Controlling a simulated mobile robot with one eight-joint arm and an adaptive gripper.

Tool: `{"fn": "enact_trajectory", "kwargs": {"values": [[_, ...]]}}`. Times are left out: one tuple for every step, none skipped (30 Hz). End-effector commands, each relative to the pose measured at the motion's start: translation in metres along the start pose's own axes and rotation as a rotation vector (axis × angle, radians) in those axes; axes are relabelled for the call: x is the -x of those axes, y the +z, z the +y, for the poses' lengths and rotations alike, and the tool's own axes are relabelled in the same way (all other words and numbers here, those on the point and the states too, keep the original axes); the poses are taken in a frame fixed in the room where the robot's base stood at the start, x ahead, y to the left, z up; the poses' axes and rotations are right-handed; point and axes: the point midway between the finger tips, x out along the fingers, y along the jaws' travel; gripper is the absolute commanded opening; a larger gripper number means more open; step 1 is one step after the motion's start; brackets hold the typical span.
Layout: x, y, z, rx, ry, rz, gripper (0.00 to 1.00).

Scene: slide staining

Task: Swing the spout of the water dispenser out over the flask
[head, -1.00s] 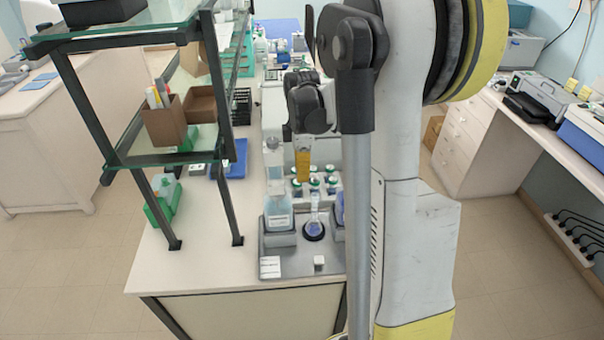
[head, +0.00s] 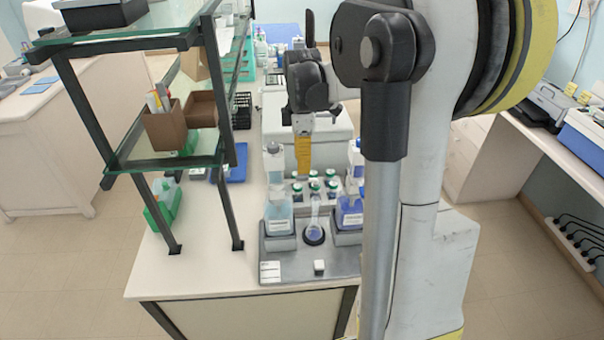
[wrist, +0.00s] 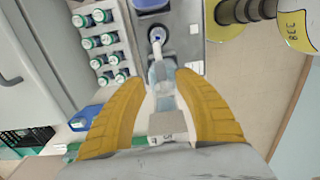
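The water dispenser (head: 278,219) is the left bottle with pale blue liquid and a white top, upright on a grey tray. The flask (head: 314,235) stands just right of it, holding a little blue liquid; in the wrist view the flask (wrist: 157,36) is near the top. My gripper (head: 303,168) hangs close above and behind the dispenser. In the wrist view my gripper (wrist: 163,82) has its yellow fingers apart, with the dispenser's pale top (wrist: 168,124) showing between them. No contact is visible. I cannot make out which way the spout points.
A second dispenser (head: 349,214) with blue-violet liquid stands right of the flask. Several green-capped vials (wrist: 105,42) sit in a rack behind. A small white cube (head: 319,266) and a label card lie at the tray's front. A glass shelf (head: 170,157) stands to the left.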

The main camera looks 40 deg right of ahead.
Motion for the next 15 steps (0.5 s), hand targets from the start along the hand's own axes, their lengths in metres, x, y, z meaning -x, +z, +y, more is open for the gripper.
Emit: {"fn": "enact_trajectory", "kwargs": {"values": [[0.012,0.0,0.0,0.0,0.0,0.0,0.38],[0.018,0.0,0.0,0.0,0.0,0.0,0.38],[0.026,0.0,0.0,0.0,0.0,0.0,0.38],[0.032,0.0,0.0,0.0,0.0,0.0,0.38],[0.037,0.0,0.0,0.0,0.0,0.0,0.38],[0.044,0.0,0.0,0.0,0.0,0.0,0.38],[0.048,0.0,0.0,0.0,0.0,0.0,0.38],[0.051,0.0,0.0,0.0,0.0,0.0,0.38],[0.055,0.0,0.0,0.0,0.0,0.0,0.38],[0.057,0.0,0.0,0.0,0.0,0.0,0.38],[0.059,0.0,0.0,0.0,0.0,0.0,0.38],[0.061,0.0,0.0,0.0,0.0,0.0,0.38],[0.062,0.0,0.0,0.0,0.0,0.0,0.38],[0.062,0.0,0.0,0.0,0.0,0.0,0.38],[0.062,0.0,0.0,0.0,0.0,0.0,0.38]]}}
